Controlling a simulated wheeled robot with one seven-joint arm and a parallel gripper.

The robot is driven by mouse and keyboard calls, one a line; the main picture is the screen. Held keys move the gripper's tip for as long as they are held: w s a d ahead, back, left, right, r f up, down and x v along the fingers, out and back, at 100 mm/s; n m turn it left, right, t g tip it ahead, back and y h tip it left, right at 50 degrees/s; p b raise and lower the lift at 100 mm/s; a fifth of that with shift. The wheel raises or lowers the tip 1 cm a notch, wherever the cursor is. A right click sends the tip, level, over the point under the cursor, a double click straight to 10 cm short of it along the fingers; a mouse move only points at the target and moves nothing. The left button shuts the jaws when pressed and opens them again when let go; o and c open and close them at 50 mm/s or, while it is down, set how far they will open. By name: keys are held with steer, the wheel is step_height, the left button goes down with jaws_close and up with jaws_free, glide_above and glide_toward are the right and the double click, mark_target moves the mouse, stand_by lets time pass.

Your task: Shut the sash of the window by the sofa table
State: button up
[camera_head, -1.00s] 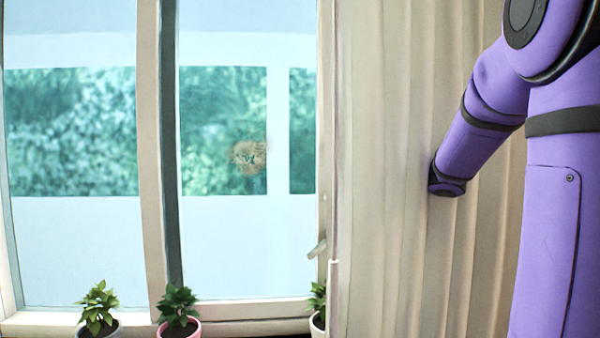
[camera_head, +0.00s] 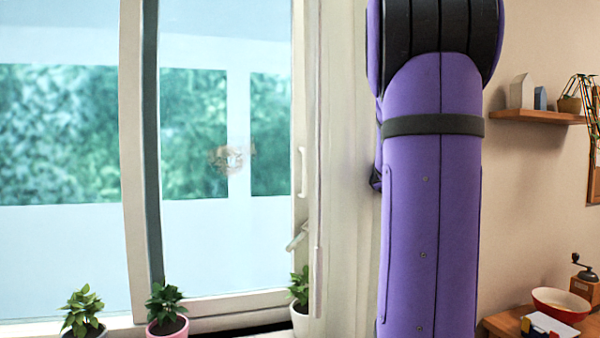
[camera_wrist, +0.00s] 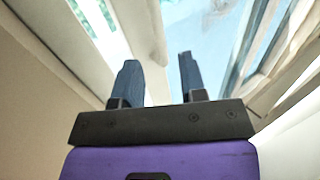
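The window's sash (camera_head: 222,299) fills the left and middle of the head view, a pale frame around a clear pane. A dark upright strip (camera_head: 152,150) runs along its left side. A pale handle (camera_head: 302,172) is on its right edge, with a small lever (camera_head: 297,238) lower down. I cannot tell how far the sash stands open. My gripper (camera_wrist: 160,85) shows in the wrist view, its two dark fingers apart with nothing between them. Pale frame bars and glass lie beyond the fingers; no contact is visible. In the head view my gripper is hidden behind my purple arm.
A pale curtain (camera_head: 345,180) hangs beside the window. At right are a wall shelf (camera_head: 530,116) and a table with a red bowl (camera_head: 560,304).

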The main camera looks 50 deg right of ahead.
glide_above(304, 193)
steer(key=shift+w+d, duration=0.2)
steer(key=shift+d, duration=0.1)
jaws_close()
steer(key=shift+d, duration=0.1)
